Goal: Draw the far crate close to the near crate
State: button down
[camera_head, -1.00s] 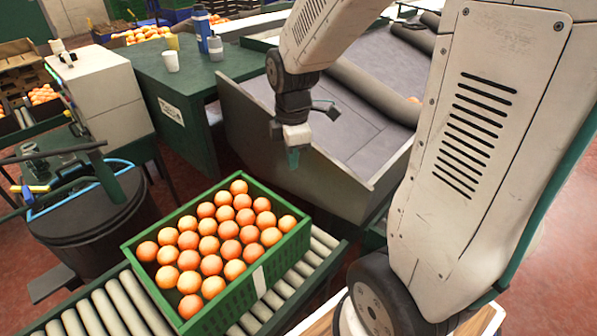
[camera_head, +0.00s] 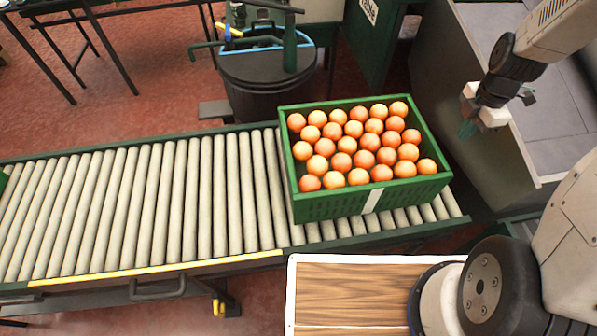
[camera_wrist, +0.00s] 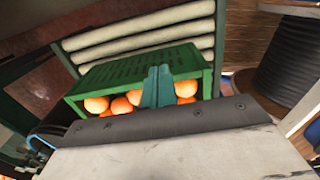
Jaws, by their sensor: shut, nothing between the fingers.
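A green crate (camera_head: 372,201) full of oranges stands at the right end of the roller conveyor. A pale label is on its front wall. It also shows in the wrist view (camera_wrist: 125,72), beyond my fingers. A small green piece (camera_head: 4,180) is cut off at the left picture edge, on the conveyor; it may be a second crate, but too little shows to tell. My gripper (camera_head: 468,129) hangs to the right of the full crate, above and apart from it, near the grey bin's wall. Its green fingers (camera_wrist: 157,86) are shut and empty.
The rollers (camera_head: 150,205) between the full crate and the left edge are bare. A yellow strip and a handle run along the conveyor's front. A black drum (camera_head: 265,80) stands behind it. A wooden-topped surface (camera_head: 350,290) lies in front. A grey-walled bin (camera_head: 470,165) is at right.

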aim_at(289, 171)
notch_tip(289, 171, down, 10)
jog(key=s+a, duration=0.3)
jog(key=a, duration=1.2)
jog(key=s+a, duration=0.3)
jog(key=a, duration=1.2)
jog(key=s+a, duration=0.2)
jog(key=a, duration=1.3)
jog(key=shift+s+r, duration=0.25)
jog(key=shift+s, duration=0.15)
jog(key=shift+w+d, duration=0.25)
jog(key=shift+d, duration=0.9)
jog(key=shift+r, duration=6)
